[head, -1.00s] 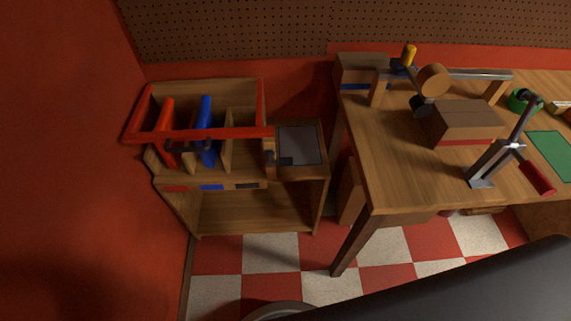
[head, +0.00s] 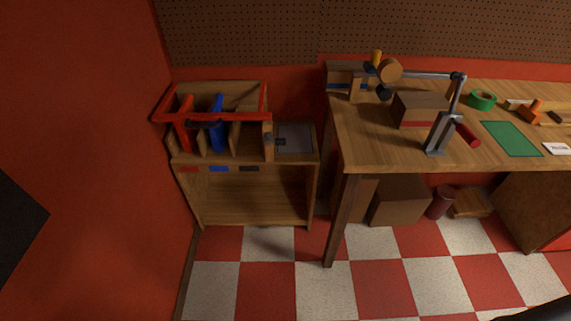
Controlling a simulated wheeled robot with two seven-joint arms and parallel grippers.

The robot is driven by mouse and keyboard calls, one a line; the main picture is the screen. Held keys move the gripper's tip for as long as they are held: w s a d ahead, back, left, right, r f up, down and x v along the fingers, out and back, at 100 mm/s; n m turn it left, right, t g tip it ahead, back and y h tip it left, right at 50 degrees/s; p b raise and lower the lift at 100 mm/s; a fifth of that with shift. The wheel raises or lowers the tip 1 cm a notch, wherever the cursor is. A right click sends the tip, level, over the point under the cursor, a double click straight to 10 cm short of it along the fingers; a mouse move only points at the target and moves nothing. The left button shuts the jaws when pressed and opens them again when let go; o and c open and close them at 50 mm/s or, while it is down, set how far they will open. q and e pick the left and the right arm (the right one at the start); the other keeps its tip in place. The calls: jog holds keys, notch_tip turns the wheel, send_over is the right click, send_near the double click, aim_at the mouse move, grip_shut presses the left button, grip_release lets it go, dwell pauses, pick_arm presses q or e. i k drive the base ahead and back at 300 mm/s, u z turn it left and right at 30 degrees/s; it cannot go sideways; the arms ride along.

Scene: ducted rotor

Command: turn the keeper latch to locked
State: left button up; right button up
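A wooden rack (head: 205,160) stands against the wall at left, with a red frame (head: 215,118) across its top. A red piece (head: 186,122) and a blue piece (head: 217,122) stand upright in its slots. A dark bar (head: 204,125) lies across the front of them. A wooden post (head: 268,140) with a small dark fitting stands at the rack's right end. I cannot tell for sure which part is the keeper latch, or its setting. Neither of my grippers is in view.
A grey tray (head: 295,138) lies right of the post. A workbench (head: 370,150) stands to the right, holding a box (head: 420,108), a clamp-like arm (head: 446,125), green tape (head: 481,99) and a green mat (head: 511,138). The checkered floor (head: 320,245) before the rack is clear.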

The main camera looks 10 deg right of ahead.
aim_at(278, 142)
jog(key=k, duration=0.15)
jog(key=z, duration=1.55)
jog(key=i, duration=1.65)
